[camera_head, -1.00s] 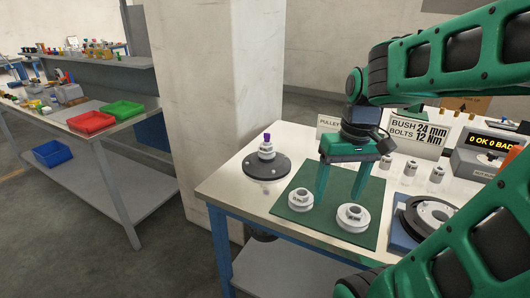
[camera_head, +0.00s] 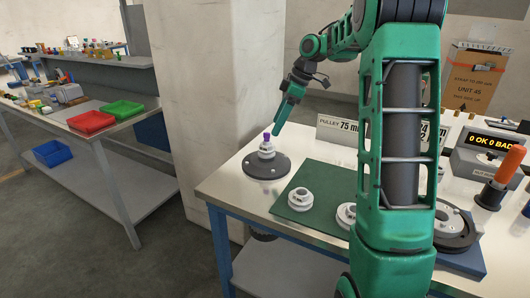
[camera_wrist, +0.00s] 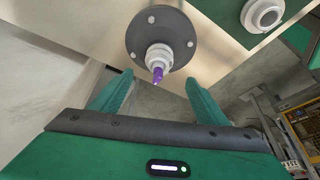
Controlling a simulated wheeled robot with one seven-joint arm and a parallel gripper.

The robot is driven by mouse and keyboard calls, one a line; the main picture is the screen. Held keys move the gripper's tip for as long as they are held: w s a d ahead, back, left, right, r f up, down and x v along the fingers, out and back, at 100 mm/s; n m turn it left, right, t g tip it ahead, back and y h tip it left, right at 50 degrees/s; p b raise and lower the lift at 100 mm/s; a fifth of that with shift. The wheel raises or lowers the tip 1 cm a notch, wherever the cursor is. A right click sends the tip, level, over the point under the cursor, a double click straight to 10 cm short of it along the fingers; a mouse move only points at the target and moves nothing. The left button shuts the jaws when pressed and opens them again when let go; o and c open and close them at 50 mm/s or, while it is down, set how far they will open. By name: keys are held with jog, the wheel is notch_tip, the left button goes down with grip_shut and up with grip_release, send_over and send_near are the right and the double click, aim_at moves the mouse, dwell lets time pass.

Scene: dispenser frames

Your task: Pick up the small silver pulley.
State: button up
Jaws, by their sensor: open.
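Two silver pulleys lie on the green mat (camera_head: 322,181). The left pulley (camera_head: 300,199) looks the smaller and is in plain view; the right pulley (camera_head: 346,214) is partly hidden by my arm. One pulley (camera_wrist: 263,14) shows at the wrist view's top edge. A silver stepped piece with a purple tip (camera_head: 267,149) stands upright on a dark round plate (camera_head: 252,170), left of the mat. My gripper (camera_head: 277,131) is open, beside and above that purple tip. In the wrist view its fingers (camera_wrist: 158,82) are spread, with the purple tip (camera_wrist: 158,72) between their ends and nothing gripped.
A pulley sign (camera_head: 340,129) stands behind the mat. A counter box (camera_head: 489,148) and an orange-handled tool (camera_head: 508,167) are at the right. A dark ring part (camera_head: 458,232) lies right of the mat. The table's left edge is close to the round plate.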

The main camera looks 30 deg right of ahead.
aim_at(267, 140)
jog(key=x, duration=1)
jog(key=shift+w+f, duration=0.15)
jog(key=shift+f, duration=0.15)
jog(key=c, duration=1.3)
jog(key=shift+c, duration=0.4)
jog(key=shift+r, duration=0.1)
jog(key=shift+r, duration=9.45)
jog(key=shift+r, duration=1.85)
jog(key=shift+r, duration=0.35)
